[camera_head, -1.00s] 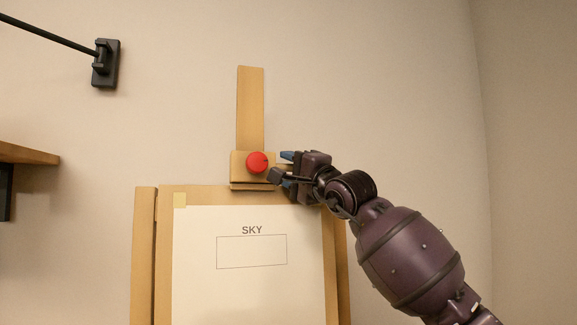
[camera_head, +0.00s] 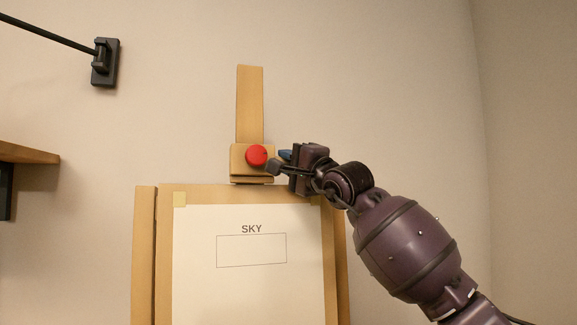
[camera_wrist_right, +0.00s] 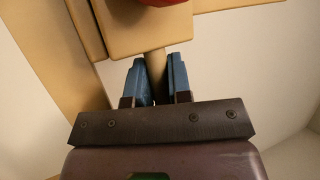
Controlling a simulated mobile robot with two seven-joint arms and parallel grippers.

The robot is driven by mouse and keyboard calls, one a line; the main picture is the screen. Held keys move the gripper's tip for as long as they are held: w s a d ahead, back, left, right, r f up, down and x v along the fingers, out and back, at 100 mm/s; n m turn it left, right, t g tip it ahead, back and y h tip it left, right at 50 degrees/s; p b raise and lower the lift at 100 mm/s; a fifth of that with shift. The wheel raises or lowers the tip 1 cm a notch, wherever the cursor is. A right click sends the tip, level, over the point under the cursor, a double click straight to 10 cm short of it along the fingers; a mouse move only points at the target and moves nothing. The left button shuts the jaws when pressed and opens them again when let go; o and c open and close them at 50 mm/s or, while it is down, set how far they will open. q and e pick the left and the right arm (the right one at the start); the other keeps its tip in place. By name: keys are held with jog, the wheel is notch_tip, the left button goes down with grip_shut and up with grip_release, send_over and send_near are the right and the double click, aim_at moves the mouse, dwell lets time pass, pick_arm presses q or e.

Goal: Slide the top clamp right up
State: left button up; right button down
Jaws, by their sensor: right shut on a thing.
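The top clamp (camera_head: 240,164) is a wooden block with a red knob (camera_head: 256,155), on the upright wooden mast (camera_head: 249,105) of the easel. It sits just above the easel's top edge, with much bare mast above it. My right gripper (camera_head: 278,161) is at the clamp's right side. In the right wrist view, the blue fingers of my right gripper (camera_wrist_right: 157,80) are shut on a short wooden peg (camera_wrist_right: 155,66) that sticks out of the clamp block (camera_wrist_right: 130,28). My left gripper is not in view.
A board with a sheet marked SKY (camera_head: 250,285) stands on the easel below the clamp. A black wall bracket with a rod (camera_head: 105,62) is at upper left, and a wooden shelf (camera_head: 28,154) is at the left edge. The wall around the mast is clear.

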jog(key=r, duration=0.2)
jog(key=r+p, duration=0.1)
jog(key=r, duration=0.1)
jog(key=shift+w+r, duration=0.2)
jog(key=shift+r, duration=0.2)
jog(key=shift+f, duration=0.1)
jog(key=c, duration=1.1)
grip_release()
jog(key=shift+o, duration=0.2)
